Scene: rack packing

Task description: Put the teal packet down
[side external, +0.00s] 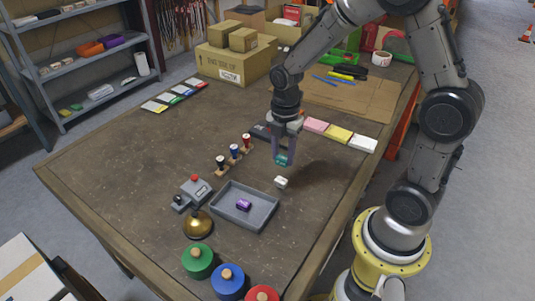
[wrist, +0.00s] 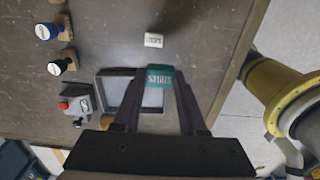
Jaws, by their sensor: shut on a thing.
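The teal packet (wrist: 160,83) has white lettering on it and is held between the fingertips of my gripper (wrist: 160,76). In the side view my gripper (side external: 283,157) points down with the teal packet (side external: 281,161) at its tips, above the table. A grey tray (side external: 223,207) lies on the table with a purple packet (side external: 243,205) in it. A small white packet (side external: 281,182) lies on the table between my gripper and the tray. The tray (wrist: 103,96) is partly hidden behind my gripper in the wrist view.
Several stamps (side external: 234,153) stand left of my gripper. A grey box with a red button (side external: 194,192) and a brass bell (side external: 198,224) are beside the tray. Colored pads (side external: 339,134) lie behind on the right. The table's left part is clear.

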